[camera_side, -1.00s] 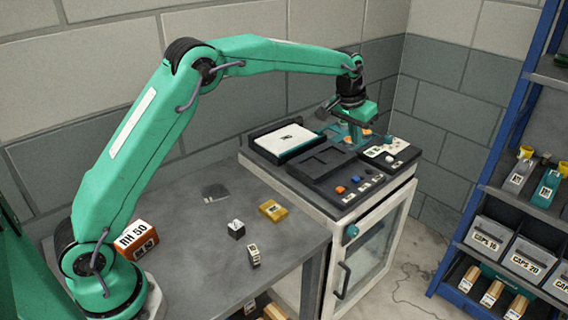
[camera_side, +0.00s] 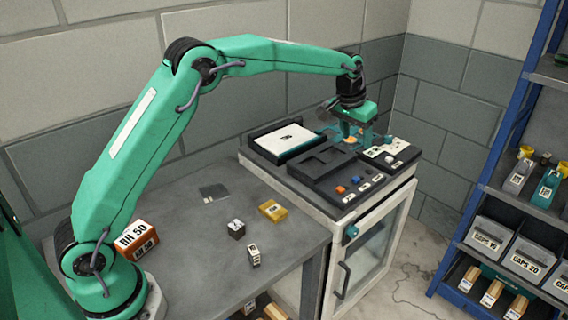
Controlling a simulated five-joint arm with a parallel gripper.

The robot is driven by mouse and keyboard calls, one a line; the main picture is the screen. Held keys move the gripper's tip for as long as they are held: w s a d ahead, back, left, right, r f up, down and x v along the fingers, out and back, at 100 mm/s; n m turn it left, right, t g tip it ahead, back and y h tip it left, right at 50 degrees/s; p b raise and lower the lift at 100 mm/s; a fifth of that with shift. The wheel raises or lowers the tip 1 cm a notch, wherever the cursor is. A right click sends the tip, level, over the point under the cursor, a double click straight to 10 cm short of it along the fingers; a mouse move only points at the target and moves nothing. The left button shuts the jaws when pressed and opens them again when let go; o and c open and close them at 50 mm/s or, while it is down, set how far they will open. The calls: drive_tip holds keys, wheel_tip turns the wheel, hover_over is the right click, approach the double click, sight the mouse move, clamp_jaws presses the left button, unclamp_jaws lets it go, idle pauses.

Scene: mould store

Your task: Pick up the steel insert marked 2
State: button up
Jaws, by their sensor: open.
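A small dark block (camera_side: 236,229) with a white marked top stands on the grey bench. A narrower block (camera_side: 254,256) with a pale label stands just in front of it, to the right. The marks on both are too small to read surely, so I cannot tell which is the steel insert marked 2. My gripper (camera_side: 353,142) is open, pointing down over the back of the cabinet top, well away from both blocks. Its fingers partly hide a small copper-coloured thing (camera_side: 350,139) there; I cannot tell whether they touch it.
A yellow block (camera_side: 273,210), a dark flat plate (camera_side: 214,191) and an orange box (camera_side: 136,239) marked RH 50 lie on the bench. The cabinet top carries a white-topped tray (camera_side: 285,141) and a black recessed block (camera_side: 322,164). Shelving stands at right.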

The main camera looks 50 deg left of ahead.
drive_tip(key=n+g, duration=0.2)
drive_tip(key=g, duration=0.1)
hover_over(236, 224)
wheel_tip(236, 224, down, 10)
drive_tip(key=shift+f, duration=1.35)
drive_tip(key=shift+f, duration=2.6)
clamp_jaws()
